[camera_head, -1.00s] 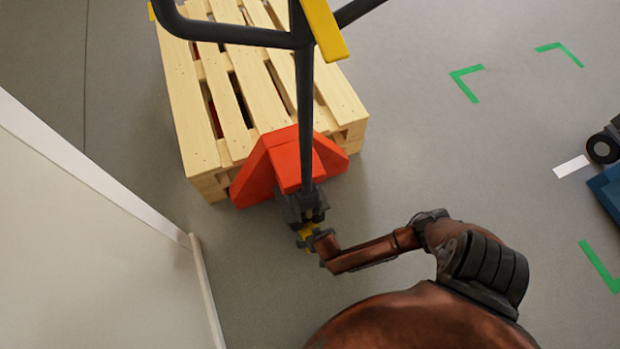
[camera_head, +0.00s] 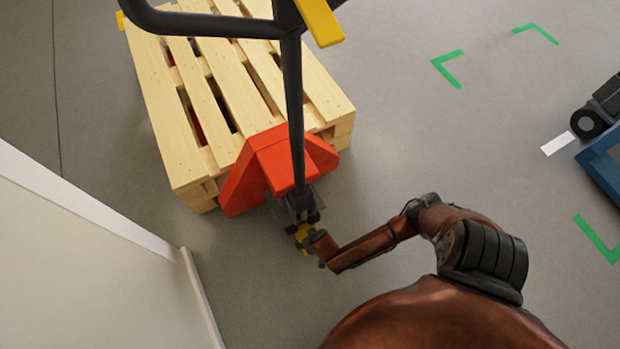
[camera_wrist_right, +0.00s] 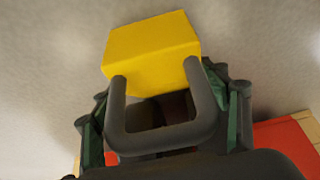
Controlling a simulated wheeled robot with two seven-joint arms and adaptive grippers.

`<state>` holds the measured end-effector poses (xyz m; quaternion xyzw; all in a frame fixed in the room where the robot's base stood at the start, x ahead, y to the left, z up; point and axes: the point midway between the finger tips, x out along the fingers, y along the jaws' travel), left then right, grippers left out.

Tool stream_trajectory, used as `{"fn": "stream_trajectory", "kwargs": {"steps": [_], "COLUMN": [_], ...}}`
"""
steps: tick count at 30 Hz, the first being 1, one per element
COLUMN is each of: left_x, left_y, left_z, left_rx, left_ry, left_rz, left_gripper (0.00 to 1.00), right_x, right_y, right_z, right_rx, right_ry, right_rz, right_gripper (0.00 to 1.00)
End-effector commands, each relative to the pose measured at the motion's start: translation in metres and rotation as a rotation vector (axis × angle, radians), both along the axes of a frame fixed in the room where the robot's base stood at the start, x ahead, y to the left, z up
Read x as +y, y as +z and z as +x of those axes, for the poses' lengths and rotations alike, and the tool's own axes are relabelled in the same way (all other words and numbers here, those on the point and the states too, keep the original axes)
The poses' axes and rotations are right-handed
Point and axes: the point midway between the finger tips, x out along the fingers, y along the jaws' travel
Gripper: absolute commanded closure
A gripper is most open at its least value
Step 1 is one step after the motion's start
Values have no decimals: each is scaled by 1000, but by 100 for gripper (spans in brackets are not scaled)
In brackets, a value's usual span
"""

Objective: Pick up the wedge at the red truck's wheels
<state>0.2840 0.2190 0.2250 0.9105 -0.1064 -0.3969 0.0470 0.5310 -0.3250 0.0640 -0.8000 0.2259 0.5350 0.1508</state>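The yellow wedge (camera_head: 302,235) is by the wheels of the red truck (camera_head: 279,168) in the head view, partly hidden by my right gripper (camera_head: 313,246). In the right wrist view the wedge (camera_wrist_right: 152,45) is a yellow block with a dark U-shaped handle (camera_wrist_right: 165,138) towards me. My right gripper (camera_wrist_right: 165,118) has its green-padded fingers close against both sides of the handle and looks shut on it. I cannot tell whether the wedge touches the floor. My left gripper is not in view.
The truck is under a wooden pallet (camera_head: 222,95), and its dark handle bar (camera_head: 293,110) rises above. A white wall or panel (camera_head: 85,265) stands at the left. A blue object with a black wheel (camera_head: 587,124) is at the right. Grey floor with green marks (camera_head: 447,68) lies clear between.

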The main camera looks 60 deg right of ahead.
Motion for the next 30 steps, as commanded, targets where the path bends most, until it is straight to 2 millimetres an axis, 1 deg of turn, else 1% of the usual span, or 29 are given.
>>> {"fn": "stream_trajectory", "kwargs": {"steps": [1,2,17,26,30], "left_x": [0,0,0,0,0], "left_y": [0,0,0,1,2], "left_z": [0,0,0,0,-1], "left_rx": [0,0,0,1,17], "left_ry": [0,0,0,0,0], "left_rz": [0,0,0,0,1], "left_gripper": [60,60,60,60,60], "right_x": [0,0,0,0,1], "right_y": [0,0,0,1,4], "right_z": [0,0,-1,0,-2], "right_rx": [0,0,1,0,-1], "right_ry": [0,0,0,0,0], "right_rz": [0,0,0,-1,-1], "right_gripper": [36,39,73,74,74]}}
